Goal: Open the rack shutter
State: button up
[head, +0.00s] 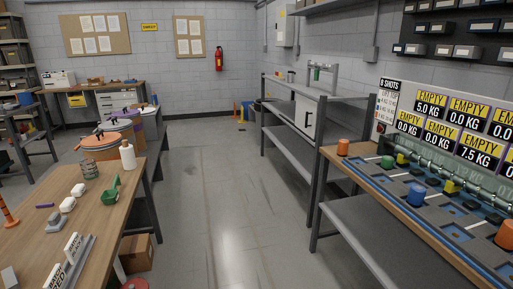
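My gripper is not in view. On the right bench stands a rack (393,98) with a grey face carrying yellow and black labels that read EMPTY and weights in KG. Below the labels, a row of rounded grey-green shapes (440,166) runs along the rack, behind what looks like a clear pane. I cannot tell for sure which part is the shutter or whether it is open.
A clear floor aisle (215,190) runs between the benches. The left wooden table (100,220) holds a white bottle (128,156), a green scoop (109,190) and signs; an orange drum (100,150) stands behind it. A cardboard box (137,252) sits below. A metal shelf unit (315,91) stands back right.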

aim_at(306, 108)
jog(key=i+u, duration=0.2)
jog(key=i, duration=0.7)
jog(key=i+l+u, duration=0.2)
jog(key=i, duration=0.7)
jog(key=i+z, duration=0.15)
jog(key=i, duration=0.45)
jog(key=i+j+z, duration=0.15)
jog(key=i, duration=0.45)
jog(key=i+j+z, duration=0.15)
jog(key=i, duration=0.45)
jog(key=i+z, duration=0.35)
jog(key=i+j+z, duration=0.35)
jog(key=i, duration=0.15)
jog(key=i+l, duration=0.05)
jog(key=l, duration=0.05)
